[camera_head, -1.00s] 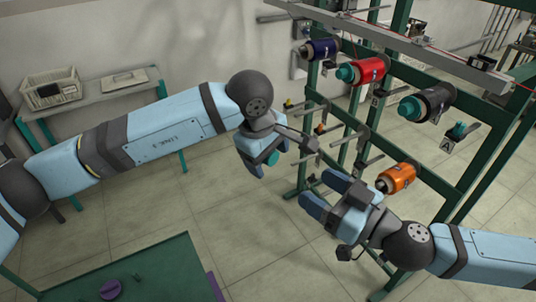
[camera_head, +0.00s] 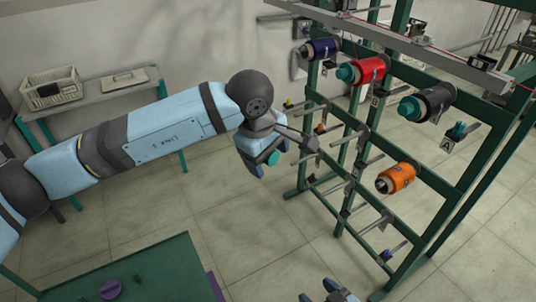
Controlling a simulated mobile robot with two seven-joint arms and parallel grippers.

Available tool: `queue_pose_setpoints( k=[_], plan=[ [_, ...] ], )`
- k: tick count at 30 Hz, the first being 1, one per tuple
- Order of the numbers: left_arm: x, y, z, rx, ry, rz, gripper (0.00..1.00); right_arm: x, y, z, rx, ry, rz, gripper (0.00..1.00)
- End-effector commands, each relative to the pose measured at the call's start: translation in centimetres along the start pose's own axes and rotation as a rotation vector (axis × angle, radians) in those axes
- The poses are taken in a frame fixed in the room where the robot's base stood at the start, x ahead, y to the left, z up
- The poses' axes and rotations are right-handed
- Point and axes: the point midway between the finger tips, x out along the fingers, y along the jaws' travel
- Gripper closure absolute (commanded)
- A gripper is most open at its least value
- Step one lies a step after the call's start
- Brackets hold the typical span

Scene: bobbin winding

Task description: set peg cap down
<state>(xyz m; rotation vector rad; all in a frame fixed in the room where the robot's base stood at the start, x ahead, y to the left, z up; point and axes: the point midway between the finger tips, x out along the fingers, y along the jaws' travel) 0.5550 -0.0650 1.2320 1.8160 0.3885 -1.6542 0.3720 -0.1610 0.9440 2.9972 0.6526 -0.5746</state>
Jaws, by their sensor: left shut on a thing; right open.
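My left gripper (camera_head: 262,160) is shut on a teal peg cap (camera_head: 273,158), held in the air left of the green rack. The fingers hide part of the cap. My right gripper (camera_head: 328,292) shows only in part at the bottom edge, open and away from the rack. An orange bobbin (camera_head: 400,177) sits on a lower peg with its peg end bare. Other teal caps are on the red bobbin's peg (camera_head: 345,73), the black bobbin's peg (camera_head: 407,108) and the peg by label A (camera_head: 458,130).
The green rack (camera_head: 470,180) carries several bare pegs and a blue bobbin (camera_head: 322,48). A dark green tabletop (camera_head: 160,270) with a purple round piece (camera_head: 110,290) is at bottom left. A side table (camera_head: 105,95) holds a basket (camera_head: 50,90). The floor between is clear.

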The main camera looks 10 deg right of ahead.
Motion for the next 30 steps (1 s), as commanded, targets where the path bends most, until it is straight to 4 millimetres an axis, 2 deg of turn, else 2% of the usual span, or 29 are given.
queue_pose_setpoints(
  k=[1,3,6,9,13,17,20,23,27,30],
  plan=[
    [0.0,0.0,0.0,0.0,0.0,0.0,0.58,-0.7,0.4,2.1,0.012,-0.054,0.037,0.33],
    [0.0,0.0,0.0,0.0,0.0,0.0,0.58,-1.5,0.9,4.2,0.02,-0.113,0.078,0.33],
    [0.0,0.0,0.0,0.0,0.0,0.0,0.58,-2.4,1.4,6.2,0.026,-0.171,0.121,0.33],
    [0.0,0.0,0.0,0.0,0.0,0.0,0.58,-3.0,1.7,7.3,0.03,-0.201,0.144,0.33],
    [0.1,-0.1,-0.1,0.002,-0.001,0.0,0.58,-3.1,1.9,7.7,0.03,-0.212,0.153,0.33],
    [0.7,-1.7,-1.4,0.034,-0.011,-0.003,0.58,-3.1,1.8,7.7,0.029,-0.211,0.152,0.33],
    [1.7,-4.6,-3.5,0.098,-0.031,-0.006,0.58,-3.1,1.8,7.7,0.029,-0.21,0.151,0.33],
    [3.0,-9.0,-6.2,0.191,-0.057,-0.007,0.58,-3.1,1.8,7.6,0.029,-0.21,0.151,0.33],
    [4.4,-16.0,-9.6,0.333,-0.096,-0.007,0.58,-3.1,1.8,7.6,0.029,-0.209,0.15,0.33],
    [4.9,-20.8,-11.4,0.427,-0.12,-0.008,0.58,-3.1,1.8,7.6,0.029,-0.209,0.15,0.33]
  ],
)
